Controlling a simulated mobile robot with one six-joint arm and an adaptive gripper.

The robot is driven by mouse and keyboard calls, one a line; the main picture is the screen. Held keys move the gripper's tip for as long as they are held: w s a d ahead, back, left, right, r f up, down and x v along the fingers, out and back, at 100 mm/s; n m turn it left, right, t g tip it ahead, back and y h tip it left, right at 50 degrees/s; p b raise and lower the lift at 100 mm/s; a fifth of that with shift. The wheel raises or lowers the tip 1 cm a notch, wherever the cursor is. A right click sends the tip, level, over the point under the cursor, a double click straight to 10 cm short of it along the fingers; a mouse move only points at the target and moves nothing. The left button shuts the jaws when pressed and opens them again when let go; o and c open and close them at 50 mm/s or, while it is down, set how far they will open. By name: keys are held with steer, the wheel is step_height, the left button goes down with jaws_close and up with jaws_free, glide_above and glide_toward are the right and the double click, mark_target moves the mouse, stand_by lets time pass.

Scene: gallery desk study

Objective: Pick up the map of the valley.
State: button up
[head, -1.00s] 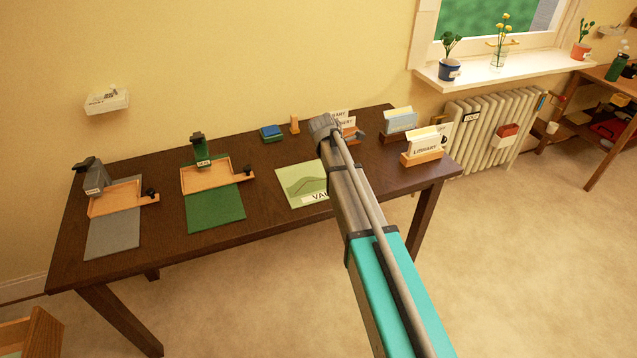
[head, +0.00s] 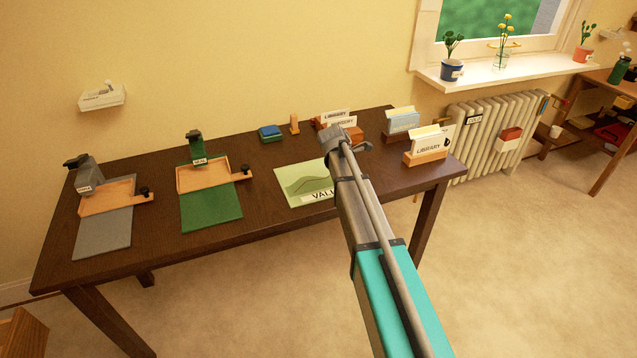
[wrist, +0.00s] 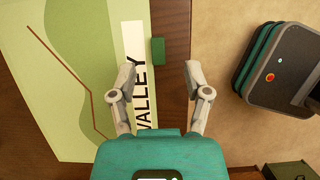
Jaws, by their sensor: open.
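The map of the valley (head: 297,181) lies flat on the dark desk, a pale green sheet with darker green hills and a white label. In the wrist view the map (wrist: 75,50) fills the left side, with its "VALLEY" label and a small green tab (wrist: 158,51) at its edge. My gripper (wrist: 160,72) is open and empty, with its fingers on either side of the tab's line. The left finger overlaps the label in the picture; whether it touches cannot be told. In the head view my gripper (head: 345,140) is above the desk, and my arm hides the map's right part.
Stands with a grey mat (head: 103,233) and a green mat (head: 211,209) are to the left. Blue-green blocks (head: 271,133) sit behind the map. The desk's front edge is near the map.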

stand_by(0.4)
steer(key=shift+b+x, duration=2.45)
steer(key=shift+x, duration=0.15)
steer(key=shift+a, duration=0.1)
steer(key=shift+s, duration=0.1)
jaws_close()
